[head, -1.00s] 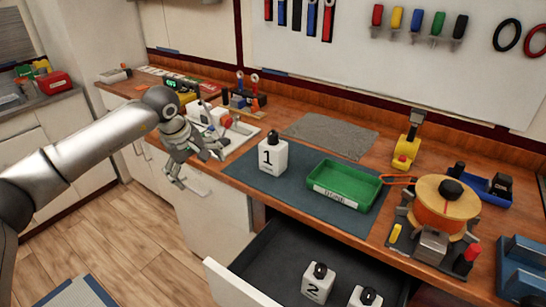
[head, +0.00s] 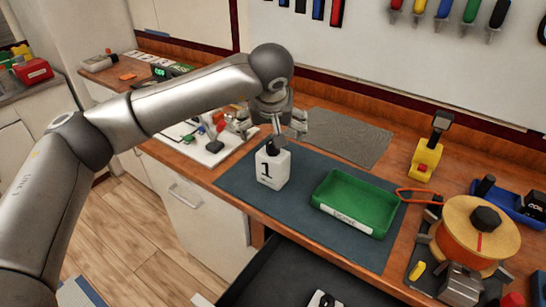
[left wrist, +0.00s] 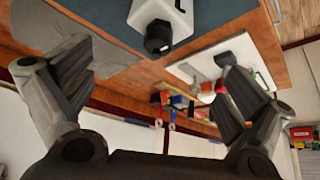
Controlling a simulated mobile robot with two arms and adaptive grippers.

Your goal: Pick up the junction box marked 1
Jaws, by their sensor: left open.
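The junction box marked 1 (head: 272,168) is a white block with a black knob on top, standing upright on the dark blue mat (head: 325,238). My left gripper (head: 275,128) is above and just behind it, fingers pointing down, open and empty. In the left wrist view the fingers (left wrist: 155,95) are spread wide, and the white box (left wrist: 165,15) with its black knob is at the top of the picture, beyond the fingertips. I cannot tell from the head view whether a finger touches the knob. My right gripper is not in view.
A green tray (head: 352,228) sits on the mat right of the box. An open drawer (head: 290,280) is below the counter edge. An orange spool (head: 468,235) and a yellow tool (head: 427,158) stand to the right. A white board (head: 205,145) with small parts lies to the left.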

